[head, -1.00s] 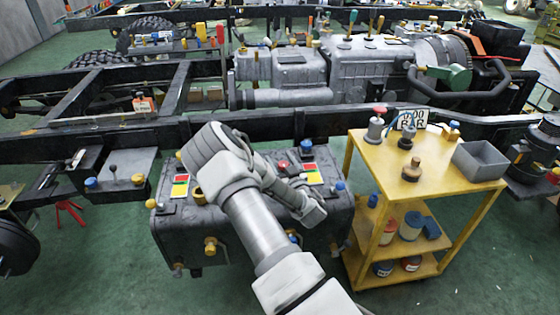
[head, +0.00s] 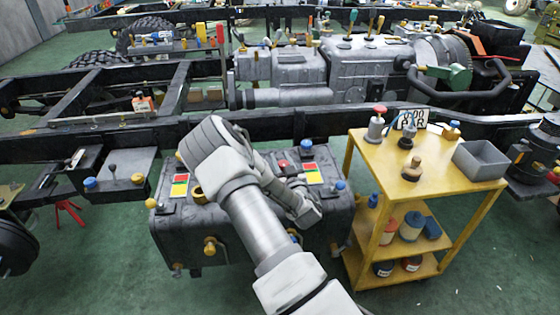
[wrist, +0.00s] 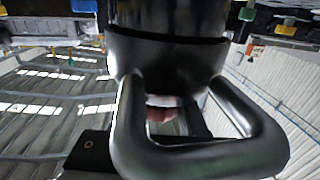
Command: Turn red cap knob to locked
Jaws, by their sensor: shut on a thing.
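In the wrist view my black gripper (wrist: 160,140) fills the middle, its looped fingers close together. A small red piece (wrist: 160,113), which looks like the red cap knob, shows in the gap between them. Most of the knob is hidden by the fingers, so its turn position cannot be read. A red cap (head: 282,165) shows beside my arm on top of the dark box (head: 235,222), near a red, green and yellow label (head: 313,173).
A second coloured label (head: 180,186) and a brass knob (head: 197,193) are left of my arm. Blue caps (head: 306,144) and (head: 340,185) stand on the right. A yellow cart (head: 432,180) stands close on the right. The chassis rail (head: 100,138) runs behind.

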